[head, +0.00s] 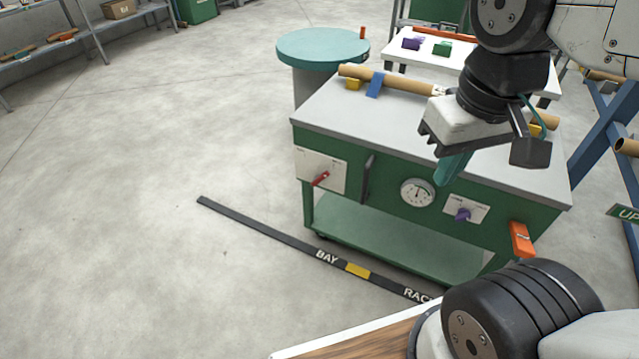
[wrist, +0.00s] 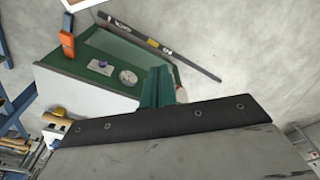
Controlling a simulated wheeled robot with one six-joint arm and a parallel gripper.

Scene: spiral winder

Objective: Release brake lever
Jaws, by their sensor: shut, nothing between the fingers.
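The green winder cabinet (head: 395,230) has several controls on its front. A red lever (head: 320,179) sits on a white plate at the left. A purple knob (head: 462,214) sits on a white plate right of the round gauge (head: 418,193). An orange handle (head: 521,240) stands at the right end; it also shows in the wrist view (wrist: 68,43). No readable label tells which is the brake lever. My gripper (head: 448,177) has teal fingers, shut and empty, above the cabinet's front edge in the picture. In the wrist view my fingers (wrist: 158,82) partly cover the cabinet's left end.
A cardboard tube (head: 385,80) lies across the grey cabinet top, with blue and yellow pieces at it. A round teal table (head: 322,46) stands behind left. A white table (head: 470,56) is behind. A dark floor strip (head: 270,232) runs in front; the floor left is clear.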

